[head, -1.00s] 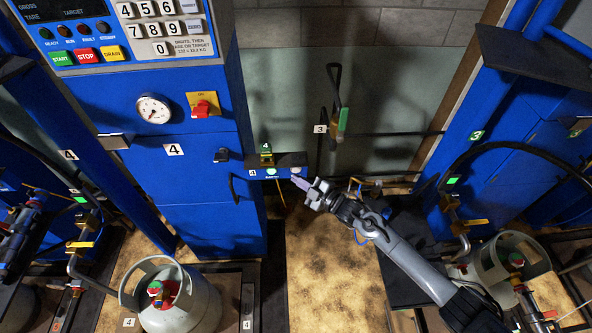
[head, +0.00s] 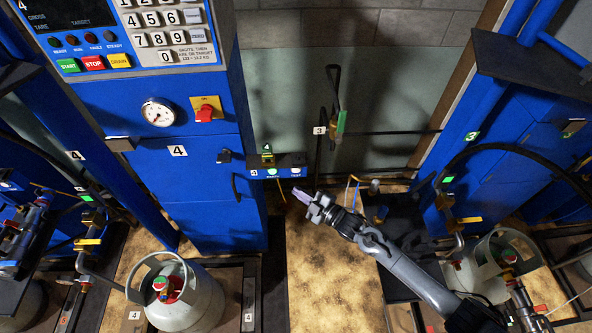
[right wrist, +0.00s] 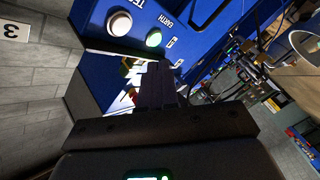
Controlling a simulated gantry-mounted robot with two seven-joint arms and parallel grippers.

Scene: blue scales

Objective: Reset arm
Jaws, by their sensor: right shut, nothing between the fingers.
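My right arm comes in from the lower right of the head view. Its gripper (head: 304,196) is shut and empty, just below and in front of the small blue box with two lit buttons (head: 284,172). A gap shows between the fingertips and the box. In the right wrist view the shut fingers (right wrist: 155,88) point toward the same box, with a white and a green button (right wrist: 153,38) beyond them. My left gripper does not show in the head view.
A blue scale cabinet (head: 205,215) with keypad, gauge and red switch stands left of centre. Grey gas cylinders (head: 190,300) stand at the lower left and right (head: 510,255). A dark shelf (head: 520,60) juts out at the upper right. Bare tan floor (head: 325,270) lies below my right gripper.

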